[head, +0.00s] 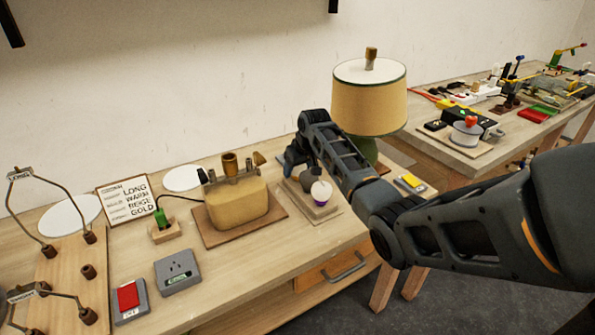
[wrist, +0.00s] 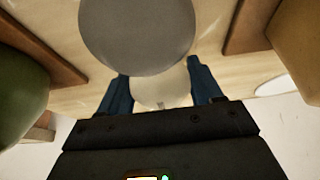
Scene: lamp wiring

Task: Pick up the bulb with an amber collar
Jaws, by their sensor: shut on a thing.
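My gripper (wrist: 160,85) is shut on a pale cream rounded bulb (wrist: 162,90), which shows between the two blue fingers in the wrist view. Its collar is hidden, so I cannot tell its colour. A large grey round bulb (wrist: 138,35) overlaps it at the top of that view. In the head view, a white bulb with a purple collar (head: 321,192) and a dark grey round shape beside it are at the wooden stand (head: 320,215).
A table lamp with a yellow shade (head: 369,108) and green base stands close behind my arm. A beige block with wooden sockets (head: 237,202) is to the left. A label card (head: 127,199), an outlet box (head: 177,270) and a red switch (head: 128,297) lie farther left.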

